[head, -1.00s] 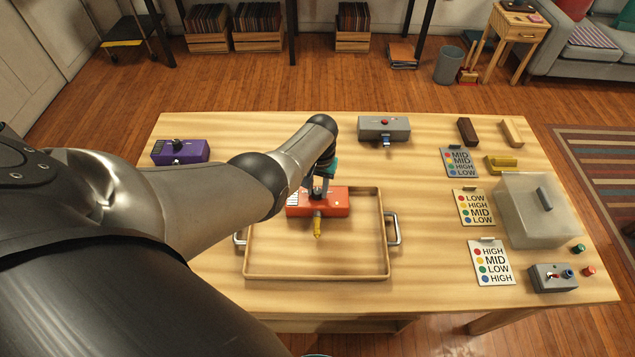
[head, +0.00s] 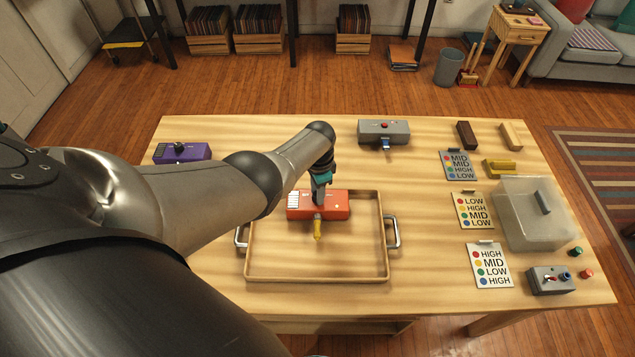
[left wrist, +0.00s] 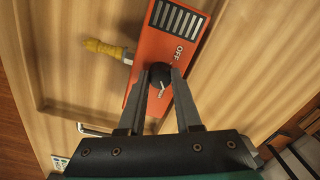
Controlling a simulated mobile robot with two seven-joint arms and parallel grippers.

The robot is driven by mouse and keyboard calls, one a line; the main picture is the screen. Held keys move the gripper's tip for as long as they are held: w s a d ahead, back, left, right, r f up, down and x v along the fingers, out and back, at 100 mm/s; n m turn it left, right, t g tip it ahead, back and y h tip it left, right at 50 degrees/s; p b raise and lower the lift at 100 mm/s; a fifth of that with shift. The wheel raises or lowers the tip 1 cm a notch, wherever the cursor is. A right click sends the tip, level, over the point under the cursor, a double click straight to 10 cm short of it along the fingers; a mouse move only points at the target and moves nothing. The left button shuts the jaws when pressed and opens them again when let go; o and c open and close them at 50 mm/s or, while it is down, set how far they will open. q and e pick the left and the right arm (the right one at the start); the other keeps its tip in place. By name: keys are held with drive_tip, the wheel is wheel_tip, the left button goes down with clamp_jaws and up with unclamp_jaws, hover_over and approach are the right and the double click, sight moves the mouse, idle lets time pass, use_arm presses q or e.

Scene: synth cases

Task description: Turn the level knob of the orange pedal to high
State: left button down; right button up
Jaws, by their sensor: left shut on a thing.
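The orange pedal (head: 335,206) sits at the back of a shallow wooden tray (head: 386,262). In the left wrist view the orange pedal (left wrist: 149,98) has a striped panel, an OFF label and a round black level knob (left wrist: 160,73). A pale mark shows on the knob; its exact setting is too small to read. My left gripper (left wrist: 160,78) is shut on the knob, one finger on each side. In the head view my left gripper (head: 318,203) reaches down onto the pedal and hides the knob. My right gripper is not in view.
A yellow plug (head: 317,230) sticks out of the pedal's front. A purple pedal (head: 182,153) and a grey pedal (head: 384,132) stand behind. Colour-and-level cards (head: 489,266), a translucent box (head: 535,220) and a grey switch box (head: 550,281) are at right. The tray's front is clear.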

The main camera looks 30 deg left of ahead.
use_arm(q)
drive_tip(key=shift+m, duration=0.6)
drive_tip(key=c, duration=0.6)
unclamp_jaws()
drive_tip(key=shift+r+p, duration=0.55)
drive_tip(key=shift+r, duration=0.1)
drive_tip(key=shift+s+d+r+p, duration=0.1)
drive_tip(key=shift+r+p, duration=1.65)
drive_tip(key=shift+r, duration=1.75)
drive_tip(key=shift+s+d+r+p, duration=0.1)
drive_tip(key=shift+r+p, duration=1.65)
drive_tip(key=shift+r, duration=1.7)
